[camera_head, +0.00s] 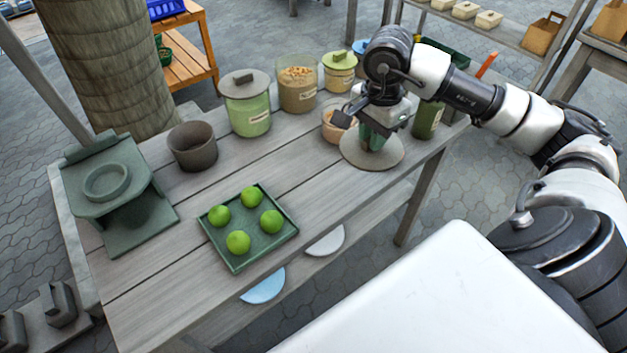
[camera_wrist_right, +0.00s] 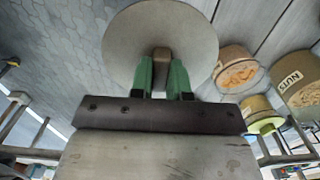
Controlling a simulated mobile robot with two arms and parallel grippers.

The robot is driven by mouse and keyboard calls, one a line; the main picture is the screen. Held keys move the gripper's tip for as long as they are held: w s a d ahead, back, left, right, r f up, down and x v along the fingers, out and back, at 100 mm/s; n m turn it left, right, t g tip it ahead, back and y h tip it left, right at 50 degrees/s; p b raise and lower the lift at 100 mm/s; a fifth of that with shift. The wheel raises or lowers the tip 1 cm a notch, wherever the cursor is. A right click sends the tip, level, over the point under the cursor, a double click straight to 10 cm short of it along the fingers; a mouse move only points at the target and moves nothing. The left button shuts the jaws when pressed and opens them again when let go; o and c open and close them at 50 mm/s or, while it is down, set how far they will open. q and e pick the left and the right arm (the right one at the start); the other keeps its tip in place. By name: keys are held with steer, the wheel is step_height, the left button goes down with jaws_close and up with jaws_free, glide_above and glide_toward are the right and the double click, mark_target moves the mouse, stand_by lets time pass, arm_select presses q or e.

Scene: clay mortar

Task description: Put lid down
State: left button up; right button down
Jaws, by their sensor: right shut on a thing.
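The lid (camera_head: 357,153) is a round grey-beige disc with a small brown knob. In the head view it is at the right part of the wooden table, below my right gripper (camera_head: 374,140). In the right wrist view the lid (camera_wrist_right: 128,32) fills the upper middle, and the green fingers of my right gripper (camera_wrist_right: 163,72) are shut on its brown knob (camera_wrist_right: 162,54). Whether the lid touches the table is hard to tell. My left gripper is not in view.
A tray (camera_head: 238,266) with several green fruits, a brown pot (camera_head: 193,147), a lidded green jar (camera_head: 247,112), a nut jar (camera_head: 297,90) and a small bowl (camera_head: 333,131) stand on the table (camera_head: 165,260). A green stand (camera_head: 118,190) is at left. Bare wood lies between tray and lid.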

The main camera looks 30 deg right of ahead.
steer(key=w+a+f, duration=0.2)
steer(key=w+a+f+p, duration=0.1)
steer(key=a+f, duration=0.1)
steer(key=a, duration=0.1)
steer(key=w+a+f, duration=0.2)
steer(key=a, duration=0.1)
steer(key=shift+w+a, duration=0.25)
steer(key=shift+w, duration=0.1)
steer(key=shift+w+a+f, duration=0.15)
steer(key=shift+a+f, duration=0.15)
steer(key=shift+f, duration=0.05)
step_height(320, 180, down, 4)
steer(key=shift+r, duration=0.1)
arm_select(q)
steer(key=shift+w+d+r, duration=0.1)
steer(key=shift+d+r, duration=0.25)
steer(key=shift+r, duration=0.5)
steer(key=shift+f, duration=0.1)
arm_select(e)
steer(key=shift+f, duration=0.25)
steer(key=c, duration=1.1)
jaws_free()
